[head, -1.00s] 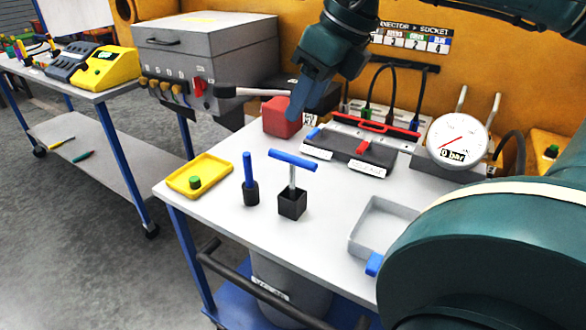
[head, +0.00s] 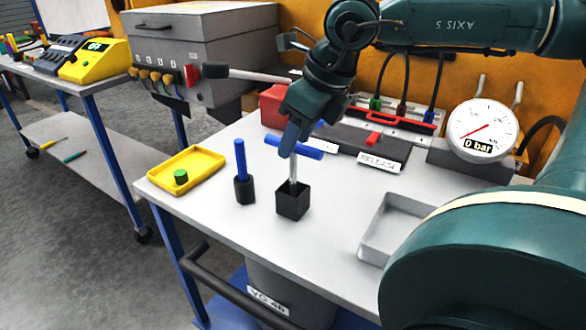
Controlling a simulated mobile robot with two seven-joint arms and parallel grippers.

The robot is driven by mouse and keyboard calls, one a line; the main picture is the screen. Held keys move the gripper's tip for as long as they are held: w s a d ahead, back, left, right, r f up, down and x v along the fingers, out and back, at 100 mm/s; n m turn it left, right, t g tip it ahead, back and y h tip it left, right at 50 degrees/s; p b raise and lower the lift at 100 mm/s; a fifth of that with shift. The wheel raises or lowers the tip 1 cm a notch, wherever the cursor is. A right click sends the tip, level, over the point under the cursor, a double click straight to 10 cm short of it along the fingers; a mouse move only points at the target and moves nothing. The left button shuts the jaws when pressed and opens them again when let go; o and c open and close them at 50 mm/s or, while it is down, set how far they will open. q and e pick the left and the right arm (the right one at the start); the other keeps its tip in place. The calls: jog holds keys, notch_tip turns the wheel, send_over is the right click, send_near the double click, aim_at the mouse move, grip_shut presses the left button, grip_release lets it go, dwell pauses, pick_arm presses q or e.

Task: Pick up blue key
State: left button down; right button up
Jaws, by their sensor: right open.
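A blue T-handled key (head: 311,151) stands upright in a black square block (head: 293,202) on the table. Its grey shaft goes down into the block. My right gripper (head: 288,146) is open, at the blue crossbar, and its finger covers part of the bar. I cannot tell whether it touches the bar. My left gripper is not in view.
A blue peg in a black holder (head: 244,190) stands close left of the block. A yellow tray (head: 207,160) with a green piece lies further left. A red cube (head: 274,105) is behind my gripper. A grey open tray (head: 372,237) and gauge (head: 483,130) are at right.

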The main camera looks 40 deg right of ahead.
aim_at(293, 179)
jog(key=x, duration=0.5)
jog(key=shift+s+f, duration=0.15)
jog(key=shift+f, duration=0.05)
grip_shut()
dwell(0.3)
